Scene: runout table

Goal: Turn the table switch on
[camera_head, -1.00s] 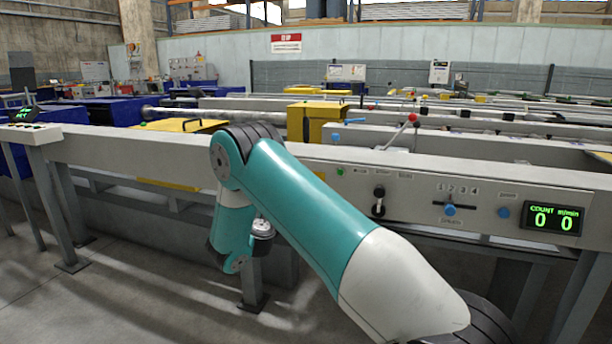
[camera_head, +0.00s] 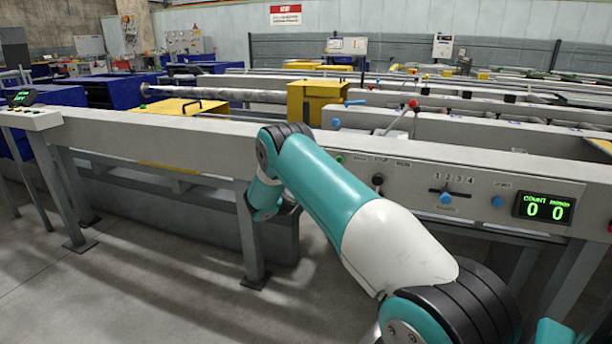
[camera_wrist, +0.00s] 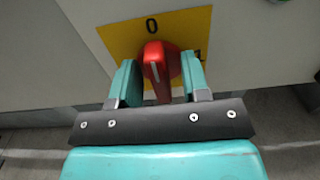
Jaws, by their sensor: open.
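In the wrist view, a red rotary switch knob (camera_wrist: 155,65) sits on a yellow plate (camera_wrist: 118,38) fixed to a grey panel. A white line on the knob points up toward the "0" at the top of the plate. A mark at the plate's right edge is mostly hidden by a finger. My gripper (camera_wrist: 159,76) is open, with one finger on each side of the knob. I cannot tell whether the fingers touch it. In the head view, my arm hides the switch and the gripper.
The long grey table beam (camera_head: 150,140) runs across the head view on grey legs (camera_head: 252,235). Yellow boxes (camera_head: 318,100) stand behind. Floor at left is clear.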

